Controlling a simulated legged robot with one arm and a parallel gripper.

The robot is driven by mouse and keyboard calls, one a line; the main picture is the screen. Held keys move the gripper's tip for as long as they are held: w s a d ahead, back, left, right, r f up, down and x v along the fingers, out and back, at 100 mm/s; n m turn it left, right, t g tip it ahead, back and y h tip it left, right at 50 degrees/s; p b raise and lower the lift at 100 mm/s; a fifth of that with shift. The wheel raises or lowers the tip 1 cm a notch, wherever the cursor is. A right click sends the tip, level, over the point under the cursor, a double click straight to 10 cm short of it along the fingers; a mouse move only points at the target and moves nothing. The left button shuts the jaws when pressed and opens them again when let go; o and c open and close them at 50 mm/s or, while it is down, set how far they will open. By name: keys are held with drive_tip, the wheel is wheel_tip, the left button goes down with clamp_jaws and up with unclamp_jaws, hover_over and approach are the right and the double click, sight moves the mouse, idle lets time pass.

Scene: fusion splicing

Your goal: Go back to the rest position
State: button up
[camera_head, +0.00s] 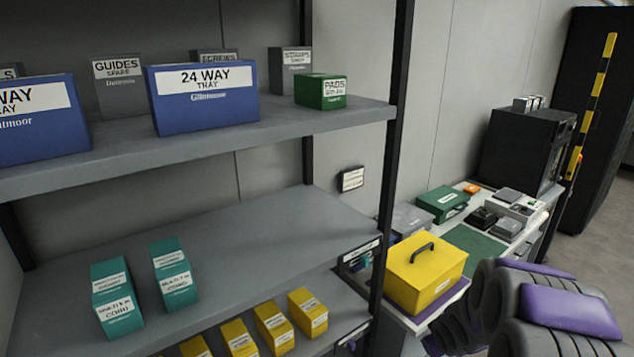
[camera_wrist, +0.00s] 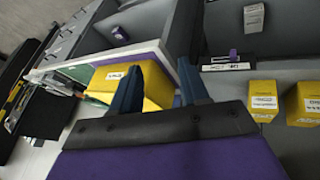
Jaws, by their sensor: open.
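My gripper (camera_wrist: 160,88) shows in the wrist view with its two dark blue fingers apart and nothing between them that I can see held. The yellow case (camera_wrist: 104,80) lies beyond the fingers in that view, partly hidden by them. In the head view my black and purple arm fills the lower right, in front of the workbench; the fingertips cannot be made out there. The yellow case (camera_head: 425,277) with a dark handle stands on the near end of the bench, left of my arm and apart from it.
A grey shelf rack (camera_head: 250,235) fills the left, with teal cartons (camera_head: 175,275), yellow cartons (camera_head: 273,328) and blue trays (camera_head: 205,105). Its black post (camera_head: 388,170) stands near the yellow case. The bench holds a green box (camera_head: 442,203) and small devices. Floor shows at far right.

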drive_tip(key=s+a+r+m+g, duration=0.1)
drive_tip(key=s+a+r, duration=0.4)
drive_tip(key=s, duration=0.7)
drive_tip(key=s+a+r+m+g+y, duration=0.1)
drive_tip(key=s+a+r+g, duration=0.3)
drive_tip(key=s, duration=0.9)
drive_tip(key=s+a+r+m+g, duration=0.2)
drive_tip(key=s+a+r, duration=0.3)
drive_tip(key=s, duration=0.7)
drive_tip(key=shift+s+a+r+g+y, duration=0.3)
drive_tip(key=shift+a+g, duration=0.1)
drive_tip(key=shift+a, duration=0.7)
drive_tip(key=shift+w+a, duration=0.1)
idle(0.9)
